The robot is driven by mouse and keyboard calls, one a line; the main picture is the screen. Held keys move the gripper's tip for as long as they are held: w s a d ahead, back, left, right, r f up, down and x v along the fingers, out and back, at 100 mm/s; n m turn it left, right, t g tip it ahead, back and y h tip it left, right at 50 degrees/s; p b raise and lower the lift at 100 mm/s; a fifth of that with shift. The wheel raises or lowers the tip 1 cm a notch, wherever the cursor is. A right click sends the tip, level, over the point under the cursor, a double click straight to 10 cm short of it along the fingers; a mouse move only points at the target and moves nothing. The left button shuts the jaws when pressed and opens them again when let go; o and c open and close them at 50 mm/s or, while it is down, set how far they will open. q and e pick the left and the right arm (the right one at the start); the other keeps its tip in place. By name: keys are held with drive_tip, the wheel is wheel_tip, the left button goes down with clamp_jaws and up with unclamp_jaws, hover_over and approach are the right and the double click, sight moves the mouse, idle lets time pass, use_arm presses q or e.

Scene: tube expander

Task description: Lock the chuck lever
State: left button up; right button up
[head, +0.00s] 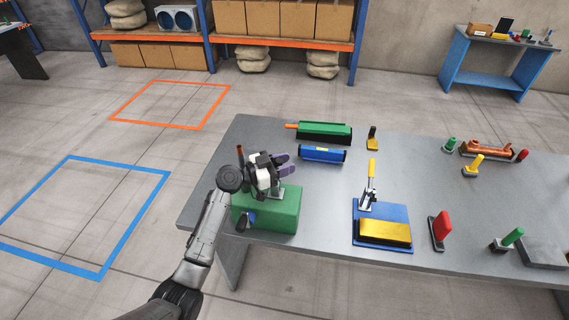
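A green block (268,212) stands at the left end of the grey table, with metal fittings on top partly hidden by my gripper. A black and blue knob-like part (246,220) is at its front left. A thin upright orange-red handle (240,155) shows just left of my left gripper (284,164); its base is hidden. I cannot tell which of these parts is the chuck lever. My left gripper is above the block, its purple fingertips pointing right, apart, with nothing visible between them. My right gripper is not in view.
A yellow-handled clamp (371,170) stands upright on a blue plate (396,212) with a yellow block (384,232). A blue block (322,153) and a green block with orange end (324,131) lie behind. A red upright piece (440,228) stands right. The grey table (325,205) is bare between.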

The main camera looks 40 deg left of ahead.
use_arm(q)
clamp_jaws()
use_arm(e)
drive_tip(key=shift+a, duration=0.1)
